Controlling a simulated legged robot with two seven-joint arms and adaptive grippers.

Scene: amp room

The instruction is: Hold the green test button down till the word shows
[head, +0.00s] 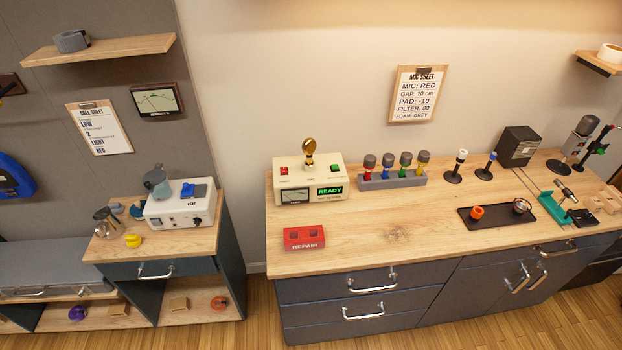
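A cream tester box (309,197) stands at the left end of the wooden counter. On its top, a green button (335,168) sits at the right and a red button (284,170) at the left. A gold microphone-like piece (309,146) stands upright between them. On the front is a needle meter (295,196) and a dark display (330,191) showing the word READY in green. Neither of my grippers is in the head view.
A red REPAIR block (304,238) lies in front of the tester. A grey rack (392,182) with several coloured microphones stands to its right. A dark tray (497,216) and small stands are further right. The counter (385,230) is bare in front of the rack.

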